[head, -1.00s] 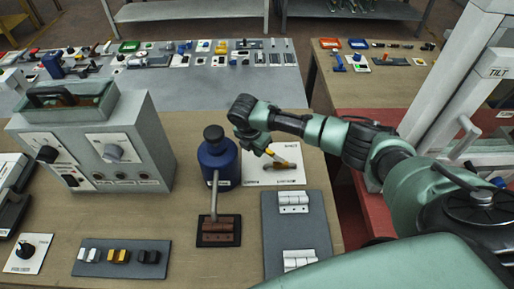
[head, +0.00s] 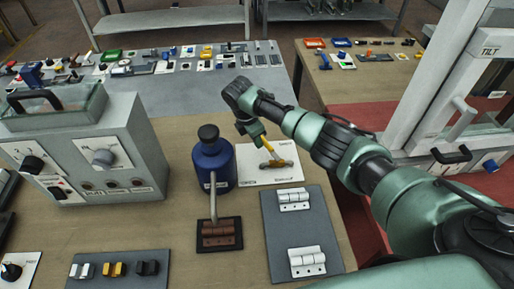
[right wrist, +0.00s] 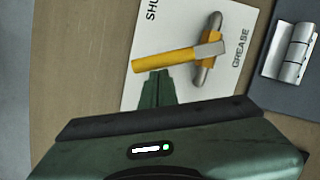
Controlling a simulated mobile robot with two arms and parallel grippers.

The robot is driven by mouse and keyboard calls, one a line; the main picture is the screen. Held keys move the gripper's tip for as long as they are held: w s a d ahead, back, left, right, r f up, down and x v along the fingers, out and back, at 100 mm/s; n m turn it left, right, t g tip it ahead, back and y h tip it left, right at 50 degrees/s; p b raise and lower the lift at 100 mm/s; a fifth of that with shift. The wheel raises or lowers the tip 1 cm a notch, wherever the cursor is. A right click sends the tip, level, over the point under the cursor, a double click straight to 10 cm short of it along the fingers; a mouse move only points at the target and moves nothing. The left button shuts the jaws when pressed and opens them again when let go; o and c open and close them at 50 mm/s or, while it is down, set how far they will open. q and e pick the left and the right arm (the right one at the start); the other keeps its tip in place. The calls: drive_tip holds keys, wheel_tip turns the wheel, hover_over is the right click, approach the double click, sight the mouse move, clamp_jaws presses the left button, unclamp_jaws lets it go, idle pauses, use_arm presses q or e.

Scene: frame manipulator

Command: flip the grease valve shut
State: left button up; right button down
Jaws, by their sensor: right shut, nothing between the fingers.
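The grease valve has a yellow lever (head: 268,147) on a short brass-and-grey pipe body, on a white plate (head: 291,176). In the right wrist view the lever (right wrist: 165,63) crosses the pipe (right wrist: 209,50), its grip reaching left. The plate carries the words GREASE and, partly cut off, SHUT. My right gripper (head: 252,133) is just left of the lever in the head view. Its dark green fingers (right wrist: 155,84) are shut and empty, their tips at the edge of the lever's grip; I cannot tell whether they touch. My left gripper is not in view.
A blue bottle (head: 214,168) stands close left of the plate. In front are a lever on a brown base (head: 220,234) and a grey panel with two silver hinges (head: 281,234). A grey control box (head: 88,150) stands at left. A white frame marked TILT (head: 465,65) is at right.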

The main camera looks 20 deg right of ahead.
drive_tip(key=shift+w+d+f+m+b, duration=0.1)
drive_tip(key=shift+d+m+b, duration=0.05)
drive_tip(key=shift+d+m, duration=0.3)
drive_tip(key=shift+w+d+f+m+b, duration=0.1)
drive_tip(key=shift+d+m+b, duration=0.05)
drive_tip(key=shift+d+m, duration=0.25)
drive_tip(key=shift+w+d+m+g+b, duration=0.15)
drive_tip(key=shift+d+m+g+b, duration=0.2)
drive_tip(key=shift+m, duration=0.4)
drive_tip(key=shift+d+r+m+g+b, duration=0.15)
drive_tip(key=shift+d+m+g+b, duration=0.15)
drive_tip(key=shift+d+m, duration=0.45)
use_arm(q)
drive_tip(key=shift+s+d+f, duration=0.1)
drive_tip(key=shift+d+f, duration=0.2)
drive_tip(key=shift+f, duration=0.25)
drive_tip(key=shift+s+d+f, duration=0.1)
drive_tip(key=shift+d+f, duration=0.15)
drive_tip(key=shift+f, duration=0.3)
use_arm(e)
drive_tip(key=shift+a+m, duration=0.1)
drive_tip(key=shift+m, duration=0.15)
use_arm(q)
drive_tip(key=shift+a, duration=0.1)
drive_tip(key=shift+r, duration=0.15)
use_arm(e)
drive_tip(key=shift+w+r, duration=0.1)
drive_tip(key=shift+r, duration=0.05)
